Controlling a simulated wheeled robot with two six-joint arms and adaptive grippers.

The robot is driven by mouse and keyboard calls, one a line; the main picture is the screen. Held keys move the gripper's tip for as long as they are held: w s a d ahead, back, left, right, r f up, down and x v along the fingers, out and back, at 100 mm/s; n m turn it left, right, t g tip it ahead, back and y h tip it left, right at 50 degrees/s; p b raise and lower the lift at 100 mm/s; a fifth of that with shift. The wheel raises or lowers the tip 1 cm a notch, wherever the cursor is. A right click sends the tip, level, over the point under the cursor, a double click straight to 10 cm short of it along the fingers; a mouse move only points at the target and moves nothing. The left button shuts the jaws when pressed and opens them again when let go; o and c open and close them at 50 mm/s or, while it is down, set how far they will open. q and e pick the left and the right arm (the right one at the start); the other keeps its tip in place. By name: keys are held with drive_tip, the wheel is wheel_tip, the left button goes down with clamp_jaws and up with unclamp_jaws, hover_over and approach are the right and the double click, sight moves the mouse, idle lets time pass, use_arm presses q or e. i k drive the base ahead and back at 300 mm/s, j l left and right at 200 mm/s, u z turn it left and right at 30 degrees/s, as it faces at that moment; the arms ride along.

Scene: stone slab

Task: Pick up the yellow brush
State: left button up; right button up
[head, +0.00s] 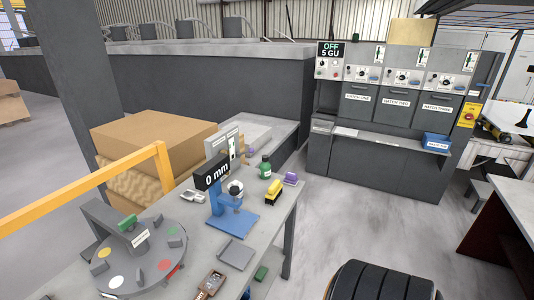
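The yellow brush (273,191) lies on the grey bench top (257,204) near its right edge in the head view. It has a yellow upper part and a dark lower part. A purple brush-like block (291,179) is just behind it to the right, a small gap apart. Nothing covers the yellow brush. Neither of my grippers is in view.
A blue stand (232,219) with a "0 mm" display (211,176) is left of the brush. A green bottle (265,168) stands behind it. A round turntable (137,258), grey tray (236,254) and yellow rail (85,185) are left and nearer.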

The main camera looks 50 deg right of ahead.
sight(275, 191)
drive_tip(key=z, duration=0.4)
drive_tip(key=k+z, duration=0.1)
drive_tip(key=z, duration=0.35)
drive_tip(key=l+z, duration=0.1)
drive_tip(key=z, duration=0.3)
drive_tip(key=k+z, duration=0.1)
drive_tip(key=z, duration=0.35)
drive_tip(key=i+l+u, duration=0.1)
drive_tip(key=u, duration=0.35)
drive_tip(key=l+u, duration=0.25)
drive_tip(key=u, duration=0.25)
drive_tip(key=i+l+u, duration=0.1)
drive_tip(key=l+u, duration=0.15)
drive_tip(key=u, duration=0.2)
